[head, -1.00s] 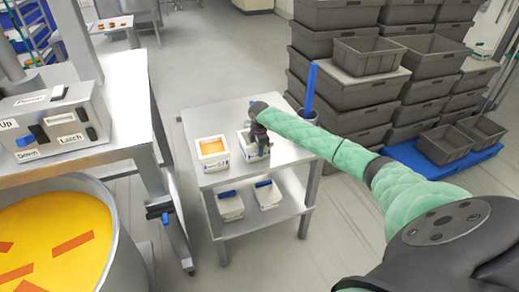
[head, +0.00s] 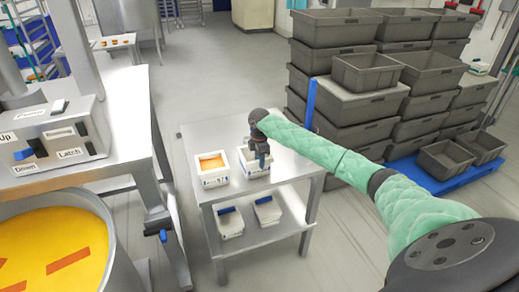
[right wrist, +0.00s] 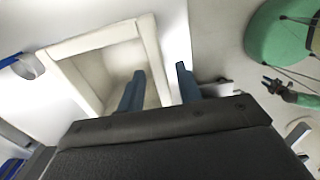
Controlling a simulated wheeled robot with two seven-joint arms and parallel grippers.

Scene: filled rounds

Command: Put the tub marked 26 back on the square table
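A white, empty-looking tub (head: 252,170) stands on the upper top of the small square table (head: 285,168), right of a similar tub (head: 214,181) filled with orange. I cannot read a 26 on any tub. My right gripper (head: 262,160) points down at the empty tub's rim. In the right wrist view, the fingers (right wrist: 160,70) are apart and straddle one wall of the tub (right wrist: 85,45), one finger inside and one outside. A gap shows between the inner finger and the wall, so the gripper looks open. My left gripper is not in view.
Two white tubs with blue parts (head: 230,223) (head: 266,210) sit on the table's lower shelf. A blue upright (head: 310,104) stands behind the table. Grey crates (head: 345,130) are stacked at right. A vat of orange contents (head: 50,245) and a control box (head: 50,140) are at left.

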